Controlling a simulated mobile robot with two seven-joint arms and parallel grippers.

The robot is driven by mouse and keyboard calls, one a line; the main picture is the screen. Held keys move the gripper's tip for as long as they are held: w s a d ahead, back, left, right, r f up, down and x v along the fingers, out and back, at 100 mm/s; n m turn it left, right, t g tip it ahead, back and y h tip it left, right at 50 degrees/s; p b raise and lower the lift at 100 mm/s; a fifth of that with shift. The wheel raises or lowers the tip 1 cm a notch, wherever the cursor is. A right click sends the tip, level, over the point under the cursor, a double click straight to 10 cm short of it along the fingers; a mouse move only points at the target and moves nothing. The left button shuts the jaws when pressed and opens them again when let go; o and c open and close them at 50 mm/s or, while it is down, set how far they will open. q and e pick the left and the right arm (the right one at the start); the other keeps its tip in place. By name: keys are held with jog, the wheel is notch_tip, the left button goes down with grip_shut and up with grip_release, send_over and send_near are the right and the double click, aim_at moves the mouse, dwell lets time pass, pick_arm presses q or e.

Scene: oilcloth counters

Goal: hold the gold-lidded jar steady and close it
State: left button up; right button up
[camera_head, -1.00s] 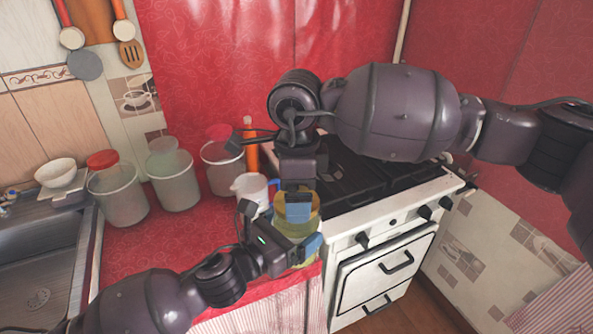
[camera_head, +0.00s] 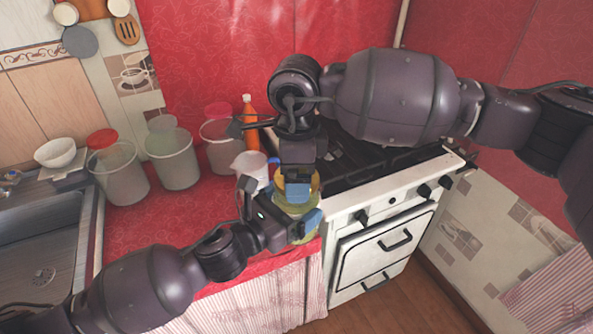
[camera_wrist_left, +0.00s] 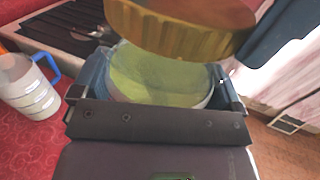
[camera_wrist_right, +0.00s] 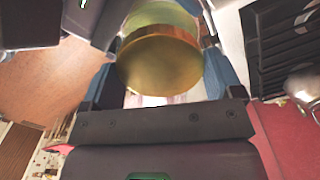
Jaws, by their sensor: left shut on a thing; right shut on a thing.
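The jar, of pale yellow-green see-through material, is held upright at the counter's front corner by my left gripper (camera_head: 297,228). Its body fills the space between the fingers in the left wrist view (camera_wrist_left: 160,75). The gold lid is above the jar in the left wrist view (camera_wrist_left: 180,30) and in the right wrist view (camera_wrist_right: 160,62). My right gripper (camera_head: 297,190) comes from above and is shut on the lid, its blue fingers on either side. Whether the lid touches the jar's rim, I cannot tell; the fingers hide much of both.
A white jug (camera_head: 250,168) with a blue handle stands just behind the jar. An orange bottle (camera_head: 250,128) and clear canisters (camera_head: 171,158) stand farther back and left. The stove (camera_head: 385,240) is to the right, the sink (camera_head: 45,245) at far left.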

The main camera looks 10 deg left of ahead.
jog(key=o, duration=0.8)
notch_tip(320, 180, up, 12)
dwell(0.7)
